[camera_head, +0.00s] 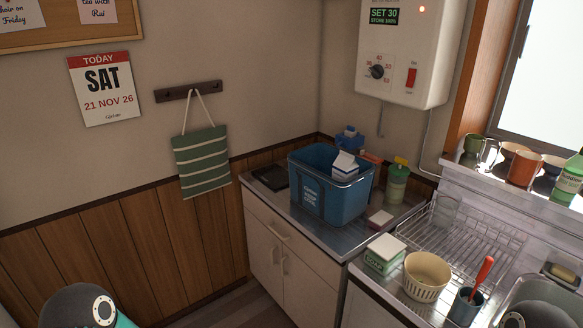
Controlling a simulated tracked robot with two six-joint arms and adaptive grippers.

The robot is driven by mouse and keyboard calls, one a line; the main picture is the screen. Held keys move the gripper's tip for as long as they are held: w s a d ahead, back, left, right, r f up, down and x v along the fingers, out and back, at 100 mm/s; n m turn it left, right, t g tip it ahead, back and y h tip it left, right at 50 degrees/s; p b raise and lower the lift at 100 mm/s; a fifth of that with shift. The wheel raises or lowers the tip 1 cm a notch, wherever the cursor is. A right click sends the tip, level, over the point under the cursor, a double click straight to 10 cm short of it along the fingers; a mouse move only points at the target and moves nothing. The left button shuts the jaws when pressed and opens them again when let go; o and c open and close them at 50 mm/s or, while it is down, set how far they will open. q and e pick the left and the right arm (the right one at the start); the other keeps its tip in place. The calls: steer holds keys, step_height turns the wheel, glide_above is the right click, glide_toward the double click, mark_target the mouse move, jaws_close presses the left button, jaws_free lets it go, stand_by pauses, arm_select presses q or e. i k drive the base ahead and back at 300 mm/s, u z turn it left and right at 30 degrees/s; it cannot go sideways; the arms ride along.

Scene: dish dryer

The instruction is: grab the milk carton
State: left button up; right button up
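A white carton with a gabled top and some blue on it (344,165), which looks like the milk carton, pokes up out of a blue bin (310,190) on the counter. Its lower part is hidden inside the bin. The bin has white lettering on its front. Neither gripper shows.
A wire dish rack (455,245), a soap box (384,254) and a cream basket (426,276) fill the right. A striped bag (202,162) hangs on the wall.

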mark_target(345, 168)
steer(key=u, duration=0.2)
steer(key=i, duration=0.9)
steer(key=u, duration=0.25)
